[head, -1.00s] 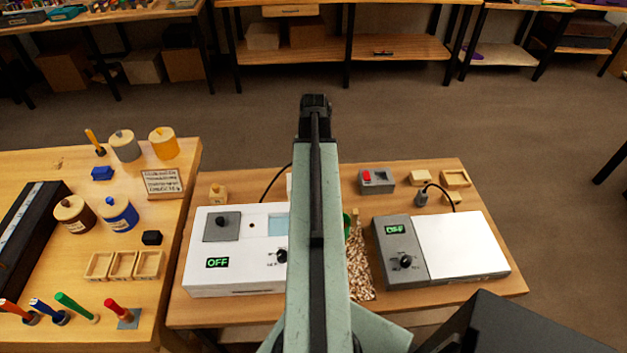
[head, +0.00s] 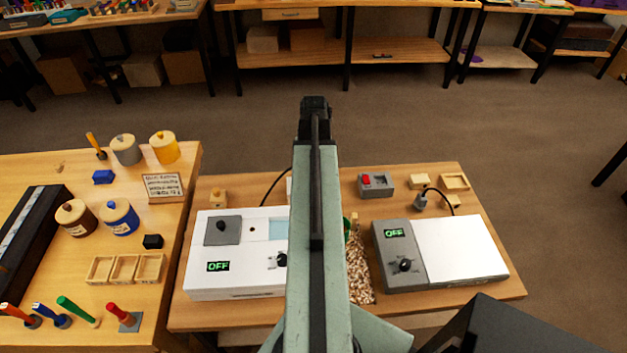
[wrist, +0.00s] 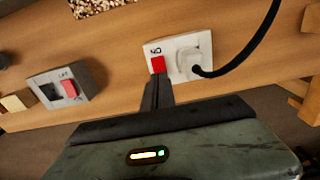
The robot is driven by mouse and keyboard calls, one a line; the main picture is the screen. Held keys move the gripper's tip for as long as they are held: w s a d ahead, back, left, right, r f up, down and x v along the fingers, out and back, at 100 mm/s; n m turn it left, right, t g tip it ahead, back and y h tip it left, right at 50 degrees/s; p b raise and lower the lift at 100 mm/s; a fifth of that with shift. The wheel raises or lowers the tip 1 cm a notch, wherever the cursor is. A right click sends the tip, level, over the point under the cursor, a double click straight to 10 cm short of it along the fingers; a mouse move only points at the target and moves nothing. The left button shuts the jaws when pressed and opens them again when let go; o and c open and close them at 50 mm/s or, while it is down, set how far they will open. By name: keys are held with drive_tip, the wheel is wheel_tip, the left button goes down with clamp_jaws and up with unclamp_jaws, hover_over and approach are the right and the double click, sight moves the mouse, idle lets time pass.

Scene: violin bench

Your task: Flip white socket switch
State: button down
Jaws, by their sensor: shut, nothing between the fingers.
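The white socket (wrist: 178,57) lies on the wooden bench in the wrist view. It carries a red switch (wrist: 157,64) with lettering beside it, and a white plug (wrist: 188,64) with a black cable. My gripper (wrist: 157,84) is shut and empty, its dark fingertips right at the near edge of the red switch. I cannot tell whether they touch it. In the head view my arm covers most of the socket; only a white sliver (head: 289,187) shows beside the arm.
A grey box with a red switch (head: 376,184) stands right of my arm; it also shows in the wrist view (wrist: 63,88). A white device (head: 235,283) and a grey-and-white device (head: 465,250), both reading OFF, stand on the bench. Wood chips (head: 359,270) lie between them.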

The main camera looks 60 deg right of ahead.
wheel_tip(320, 180, up, 5)
drive_tip(key=p, duration=0.4)
idle(0.3)
drive_tip(key=w+a+n, duration=0.5)
drive_tip(key=w+a, duration=1.3)
drive_tip(key=a, duration=0.1)
drive_tip(key=w+a+n, duration=0.2)
drive_tip(key=a+n, duration=0.1)
drive_tip(key=a, duration=1.2)
drive_tip(key=w+a+n, duration=0.2)
drive_tip(key=a, duration=1.4)
drive_tip(key=shift+a+n, duration=0.25)
drive_tip(key=shift+n, duration=0.15)
